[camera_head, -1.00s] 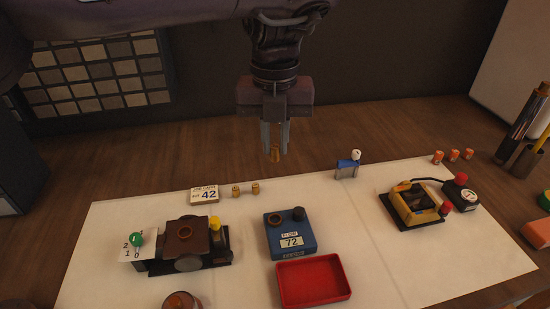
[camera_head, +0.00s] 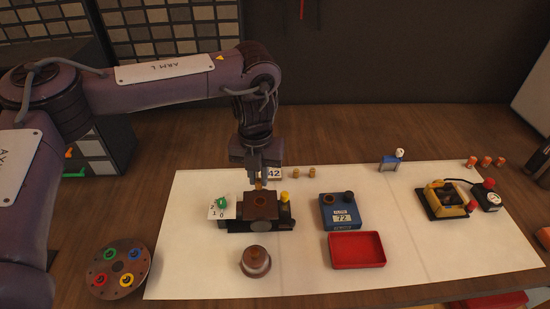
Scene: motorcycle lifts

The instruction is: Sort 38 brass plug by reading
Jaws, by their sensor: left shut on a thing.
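My left gripper (camera_head: 257,176) is shut on a small brass plug (camera_head: 258,185), pointing down. The plug shows just above the ring on the brown-topped fixture (camera_head: 268,212); I cannot tell whether it touches. The fixture has a yellow knob and a white number card (camera_head: 216,212) with a green pointer at its left. Two brass plugs (camera_head: 296,173) (camera_head: 312,172) stand behind the mat's middle, beside a card reading 42 (camera_head: 274,173), partly hidden by the gripper. A blue flow box (camera_head: 343,218) reads 72. A red tray (camera_head: 357,250) is empty. My right gripper is out of view.
A brown domed piece (camera_head: 255,261) stands in front of the fixture. A round disc with coloured rings (camera_head: 119,270) lies at left. A yellow-black device (camera_head: 449,200) with a gauge (camera_head: 487,197), a blue stand (camera_head: 388,163) and several orange plugs (camera_head: 485,162) are at right. The mat's front left is clear.

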